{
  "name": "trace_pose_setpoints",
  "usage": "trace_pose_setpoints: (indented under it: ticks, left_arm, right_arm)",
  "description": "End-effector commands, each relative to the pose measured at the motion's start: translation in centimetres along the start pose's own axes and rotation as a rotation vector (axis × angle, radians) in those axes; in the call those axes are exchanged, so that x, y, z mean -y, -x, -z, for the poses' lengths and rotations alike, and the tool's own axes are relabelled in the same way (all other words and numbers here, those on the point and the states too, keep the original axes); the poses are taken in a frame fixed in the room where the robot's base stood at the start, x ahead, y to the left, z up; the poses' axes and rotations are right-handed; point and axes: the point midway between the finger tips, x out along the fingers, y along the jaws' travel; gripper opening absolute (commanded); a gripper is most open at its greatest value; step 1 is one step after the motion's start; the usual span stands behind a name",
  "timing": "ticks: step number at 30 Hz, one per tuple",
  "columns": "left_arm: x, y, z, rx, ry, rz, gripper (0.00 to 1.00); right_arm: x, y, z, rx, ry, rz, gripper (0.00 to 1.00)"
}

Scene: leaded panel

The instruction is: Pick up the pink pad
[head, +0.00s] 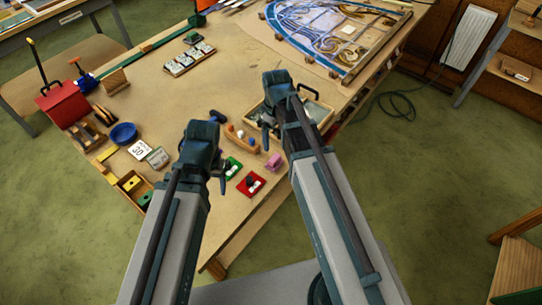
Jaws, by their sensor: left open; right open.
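The small pink pad (274,161) lies on the wooden workbench (150,88) near its front right edge. It is just right of the green card (232,167) and above right of the red card (251,184). My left gripper (221,179) is open, left of the pink pad and close to the green card in the picture. My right gripper (267,128) is open, above the pink pad in the picture and in front of the tray. Neither gripper holds anything. The fingers are small and partly hidden by my wrists.
A shallow tray (319,113) stands behind my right gripper. A wooden rack (241,138) with small knobs stands between the grippers. The leaded panel (335,32) lies at the back. The bench middle is mostly clear.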

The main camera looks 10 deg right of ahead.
Motion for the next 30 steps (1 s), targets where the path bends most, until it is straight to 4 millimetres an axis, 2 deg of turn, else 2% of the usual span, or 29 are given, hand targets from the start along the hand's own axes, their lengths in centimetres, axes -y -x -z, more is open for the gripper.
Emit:
trace_pose_setpoints:
  ticks: [5, 19, 22, 30]
  left_arm:
    - [-0.1, -1.5, 0.1, 0.000, -0.003, 0.001, 0.72]
    - [-0.7, -7.9, 0.5, 0.000, -0.008, 0.002, 0.72]
    - [-0.8, -8.6, 0.5, 0.000, -0.008, 0.002, 0.72]
    - [-0.8, -8.7, 0.5, 0.000, -0.007, 0.002, 0.72]
  right_arm:
    - [0.0, -1.5, 0.0, 0.000, -0.001, 0.000, 1.00]
    - [0.0, -8.0, 0.0, 0.000, -0.001, 0.000, 1.00]
    - [0.0, -8.7, 0.1, 0.000, -0.001, 0.000, 1.00]
    - [0.0, -8.8, 0.1, 0.000, -0.001, 0.000, 1.00]
